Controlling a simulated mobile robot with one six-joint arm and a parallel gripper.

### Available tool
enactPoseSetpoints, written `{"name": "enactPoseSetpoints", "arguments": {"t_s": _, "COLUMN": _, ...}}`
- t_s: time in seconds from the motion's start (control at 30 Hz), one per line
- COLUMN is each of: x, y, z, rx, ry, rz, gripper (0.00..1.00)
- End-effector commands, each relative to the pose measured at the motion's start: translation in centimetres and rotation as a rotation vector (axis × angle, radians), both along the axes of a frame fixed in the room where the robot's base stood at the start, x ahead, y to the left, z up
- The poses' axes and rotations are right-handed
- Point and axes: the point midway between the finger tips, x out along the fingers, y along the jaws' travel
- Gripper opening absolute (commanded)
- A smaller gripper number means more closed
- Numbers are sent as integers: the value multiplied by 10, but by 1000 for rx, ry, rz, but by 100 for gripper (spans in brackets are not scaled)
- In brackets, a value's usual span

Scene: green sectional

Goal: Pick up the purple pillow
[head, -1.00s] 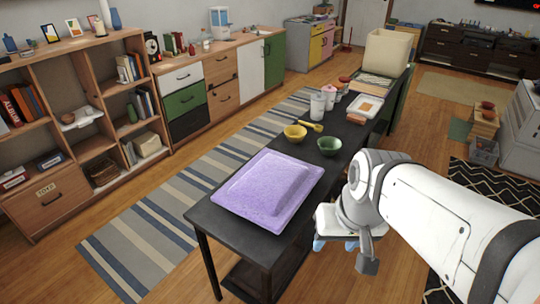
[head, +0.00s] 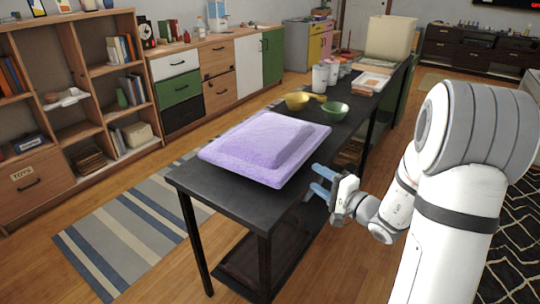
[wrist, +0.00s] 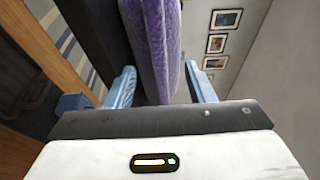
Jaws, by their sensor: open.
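The purple pillow (head: 262,148) lies flat on the near end of the black table (head: 222,197) in the head view. My gripper (head: 318,182) is open at the table's right side, its blue fingers pointing left toward the pillow's right edge. In the wrist view the pillow (wrist: 160,45) shows edge-on ahead, between the lines of the two spread blue fingers (wrist: 163,86). The fingers do not look closed on it. Whether either finger touches it I cannot tell.
A yellow bowl (head: 297,101) and a green bowl (head: 335,111) stand just beyond the pillow. White cups (head: 320,78) and a large beige bin (head: 391,38) stand farther along the table. A wooden shelf unit (head: 75,90) is at left. The table's front corner is bare.

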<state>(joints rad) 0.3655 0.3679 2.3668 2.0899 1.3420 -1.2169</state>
Motion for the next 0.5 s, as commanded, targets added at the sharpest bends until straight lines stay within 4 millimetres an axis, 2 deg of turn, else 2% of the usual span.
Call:
{"name": "enactPoseSetpoints", "arguments": {"t_s": 0.03, "x": 4, "y": -6, "z": -9, "rx": 4, "ry": -7, "rz": -27, "gripper": 49}}
{"name": "enactPoseSetpoints", "arguments": {"t_s": 0.13, "x": 13, "y": -9, "z": -10, "rx": 7, "ry": -17, "rz": -52, "gripper": 49}}
{"name": "enactPoseSetpoints", "arguments": {"t_s": 0.37, "x": 35, "y": 4, "z": -8, "rx": 7, "ry": -17, "rz": -53, "gripper": 49}}
{"name": "enactPoseSetpoints", "arguments": {"t_s": 0.5, "x": 54, "y": 14, "z": -6, "rx": 7, "ry": -19, "rz": -52, "gripper": 49}}
